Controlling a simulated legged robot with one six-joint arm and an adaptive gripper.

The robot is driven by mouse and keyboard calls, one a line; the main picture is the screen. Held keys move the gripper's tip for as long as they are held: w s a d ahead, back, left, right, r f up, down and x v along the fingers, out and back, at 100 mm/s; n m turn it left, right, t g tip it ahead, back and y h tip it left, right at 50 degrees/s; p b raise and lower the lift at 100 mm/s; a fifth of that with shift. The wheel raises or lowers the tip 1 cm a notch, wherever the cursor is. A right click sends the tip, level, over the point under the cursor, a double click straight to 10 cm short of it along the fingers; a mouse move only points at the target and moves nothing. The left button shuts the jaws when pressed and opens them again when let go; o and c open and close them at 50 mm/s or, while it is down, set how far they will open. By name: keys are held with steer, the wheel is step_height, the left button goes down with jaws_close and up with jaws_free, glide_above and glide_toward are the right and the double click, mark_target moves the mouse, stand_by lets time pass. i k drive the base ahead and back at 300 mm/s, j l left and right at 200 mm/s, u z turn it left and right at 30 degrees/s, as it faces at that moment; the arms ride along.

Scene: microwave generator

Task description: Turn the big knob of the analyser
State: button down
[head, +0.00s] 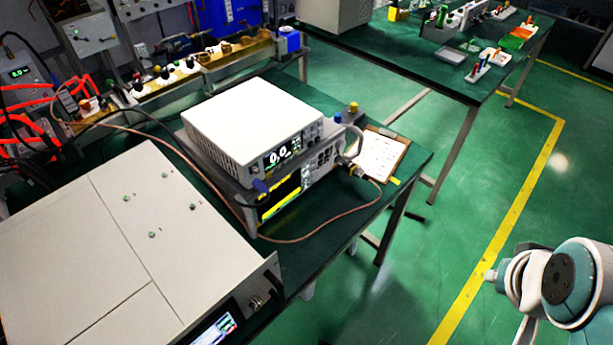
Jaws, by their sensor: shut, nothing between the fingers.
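The analyser (280,198) is the lower instrument of a stack on the green bench, with a dark screen carrying a yellow trace. Its front faces the lower right. Buttons and small controls (318,170) sit right of the screen, but I cannot clearly pick out the big knob at this size. A light handle (354,142) and a cable connector are at its right end. My arm shows at the lower right, over the floor and well apart from the analyser. My gripper cannot be made out in the head view.
A white instrument (250,118) sits on the analyser. A large grey-white cabinet (100,240) fills the near left. A brown cable (310,234) loops before the analyser. A clipboard (384,153) lies to the right. Green floor (400,285) is clear between bench and arm.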

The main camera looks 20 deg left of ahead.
mark_target(341, 144)
steer(key=k+l+u, duration=0.1)
steer(key=u, duration=0.3)
steer(key=k+l+u, duration=0.1)
steer(key=u, duration=0.35)
steer(key=k+l+u, duration=0.15)
steer(key=u, duration=0.25)
steer(key=i+l+z, duration=0.2)
steer(key=i, duration=0.85)
steer(key=j, duration=0.1)
